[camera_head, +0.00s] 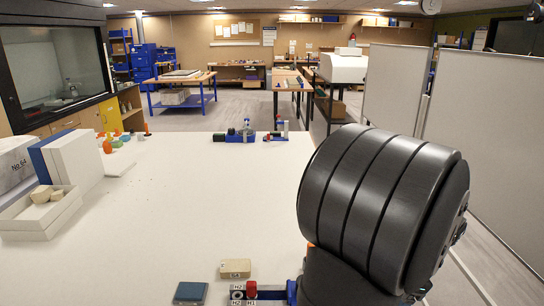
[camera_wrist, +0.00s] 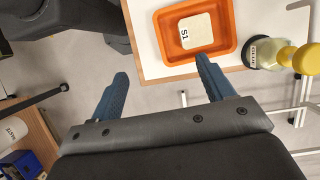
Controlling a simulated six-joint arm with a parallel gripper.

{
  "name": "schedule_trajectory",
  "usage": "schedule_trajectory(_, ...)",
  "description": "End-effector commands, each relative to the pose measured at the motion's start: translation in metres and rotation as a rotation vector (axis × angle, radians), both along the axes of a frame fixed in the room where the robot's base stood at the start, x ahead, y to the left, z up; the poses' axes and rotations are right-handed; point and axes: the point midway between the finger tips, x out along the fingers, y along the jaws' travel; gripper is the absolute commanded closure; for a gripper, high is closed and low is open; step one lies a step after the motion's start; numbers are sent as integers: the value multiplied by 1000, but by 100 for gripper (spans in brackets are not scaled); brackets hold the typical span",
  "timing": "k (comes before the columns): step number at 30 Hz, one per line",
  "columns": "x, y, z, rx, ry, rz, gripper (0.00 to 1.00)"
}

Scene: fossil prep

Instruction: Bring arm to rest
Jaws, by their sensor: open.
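My gripper (camera_wrist: 162,67) shows in the wrist view with its two blue fingers spread wide apart. Nothing is between the fingers; grey floor shows there. The right fingertip overlaps the near edge of an orange tray (camera_wrist: 163,48) in the picture, and I cannot tell how far above it the finger is. In the head view a large dark link of my arm fills the right side, and the gripper itself is not visible there.
The orange tray lies on a white surface (camera_wrist: 149,66), beside a yellow-topped container (camera_wrist: 306,59). In the head view, the white table (camera_head: 190,200) is largely clear in the middle. White boxes (camera_head: 75,160) stand left; a tan block (camera_head: 235,268) and blue-grey block (camera_head: 190,292) lie at front.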

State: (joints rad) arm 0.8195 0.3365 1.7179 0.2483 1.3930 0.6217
Motion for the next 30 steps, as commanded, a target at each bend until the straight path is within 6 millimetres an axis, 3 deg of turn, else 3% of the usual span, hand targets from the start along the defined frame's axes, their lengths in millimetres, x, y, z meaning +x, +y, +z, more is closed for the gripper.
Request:
schedule_trajectory(20,107,79,29,7,-2,-43,26)
schedule_trajectory(30,107,147,29,8,-3,-43,26)
